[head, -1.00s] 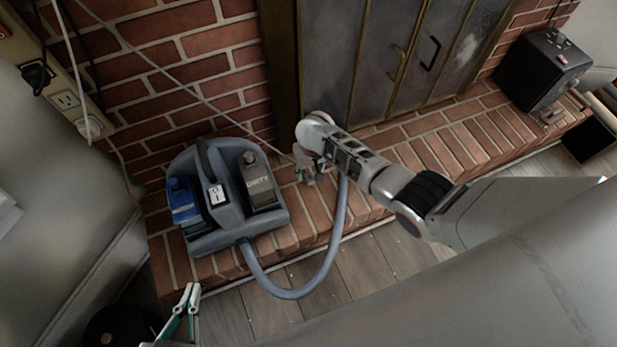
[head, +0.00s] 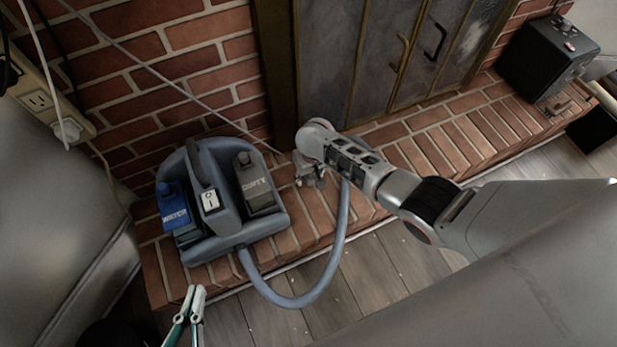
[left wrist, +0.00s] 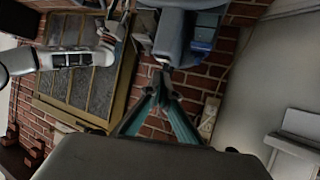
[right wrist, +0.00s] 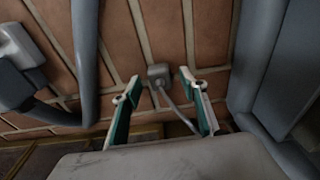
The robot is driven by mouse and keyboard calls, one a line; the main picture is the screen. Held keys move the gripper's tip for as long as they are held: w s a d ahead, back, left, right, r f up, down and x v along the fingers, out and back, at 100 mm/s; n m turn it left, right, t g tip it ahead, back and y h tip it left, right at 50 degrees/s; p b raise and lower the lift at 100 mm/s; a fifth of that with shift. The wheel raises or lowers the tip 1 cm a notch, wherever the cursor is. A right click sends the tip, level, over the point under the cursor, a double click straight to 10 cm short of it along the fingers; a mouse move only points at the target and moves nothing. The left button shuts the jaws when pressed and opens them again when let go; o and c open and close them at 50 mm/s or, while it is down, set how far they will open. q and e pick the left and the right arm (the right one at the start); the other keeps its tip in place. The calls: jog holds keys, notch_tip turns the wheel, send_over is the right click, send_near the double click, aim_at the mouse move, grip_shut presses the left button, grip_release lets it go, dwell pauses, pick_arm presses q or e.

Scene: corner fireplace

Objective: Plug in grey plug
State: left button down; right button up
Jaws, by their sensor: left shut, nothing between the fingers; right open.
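The grey plug (right wrist: 158,72) lies on the brick hearth in the right wrist view, with its thin grey cord (right wrist: 176,112) trailing between my fingers. My right gripper (right wrist: 160,84) is open, with one finger on either side of the plug; contact is not visible. In the head view my right gripper (head: 311,178) is low over the hearth beside the carpet cleaner and hides the plug. A cream outlet strip (head: 48,107) is on the wall at the upper left, with a white plug (head: 68,131) in it. My left gripper (head: 195,292) is shut and empty in front of the hearth.
The blue-grey carpet cleaner (head: 222,225) stands on the hearth (head: 455,135), its hose (head: 335,240) looping around past my right gripper. A black box (head: 545,65) sits at the far right. Metal fireplace doors (head: 400,50) stand behind. Wood floor is in front.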

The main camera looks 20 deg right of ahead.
jog(key=shift+r, duration=0.1)
jog(key=c, duration=1.1)
